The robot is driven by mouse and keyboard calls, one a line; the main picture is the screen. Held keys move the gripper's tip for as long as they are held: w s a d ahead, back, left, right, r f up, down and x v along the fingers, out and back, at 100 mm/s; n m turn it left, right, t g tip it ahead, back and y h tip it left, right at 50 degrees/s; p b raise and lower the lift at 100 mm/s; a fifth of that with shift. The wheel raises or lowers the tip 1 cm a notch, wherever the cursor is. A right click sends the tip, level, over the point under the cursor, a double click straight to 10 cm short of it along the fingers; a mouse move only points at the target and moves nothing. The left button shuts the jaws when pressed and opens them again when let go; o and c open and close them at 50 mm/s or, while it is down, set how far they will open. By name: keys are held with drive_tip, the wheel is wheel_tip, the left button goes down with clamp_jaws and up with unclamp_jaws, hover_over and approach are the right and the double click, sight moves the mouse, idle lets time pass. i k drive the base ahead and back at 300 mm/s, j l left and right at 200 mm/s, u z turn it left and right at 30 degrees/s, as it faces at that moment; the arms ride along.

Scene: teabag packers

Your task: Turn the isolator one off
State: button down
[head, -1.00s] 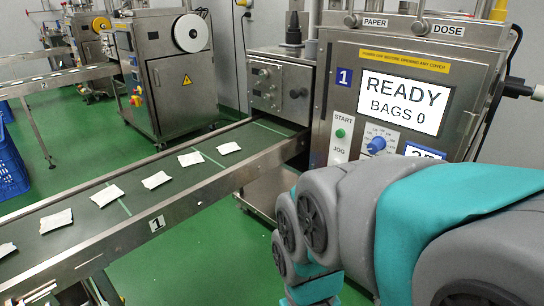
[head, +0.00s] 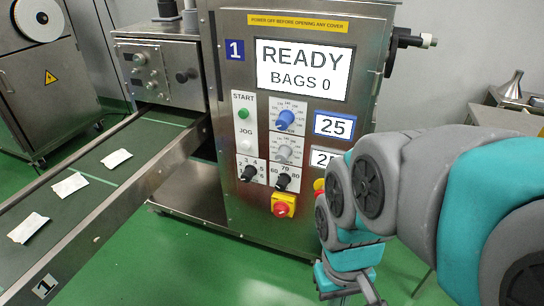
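Machine 1 (head: 222,120) carries a blue "1" plate and a screen (head: 303,68) reading "READY BAGS 0".
A green start button (head: 243,114), blue dial (head: 286,118) and black knobs (head: 250,173) sit above the switch. Another red and yellow control (head: 319,186) is partly hidden by my arm. A conveyor (head: 103,180) with white teabags runs left. Green floor lies in front.

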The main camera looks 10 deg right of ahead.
sight(281, 209)
drive_tip(key=k+l+u, duration=0.1)
drive_tip(key=k+u, duration=0.45)
drive_tip(key=u, duration=0.2)
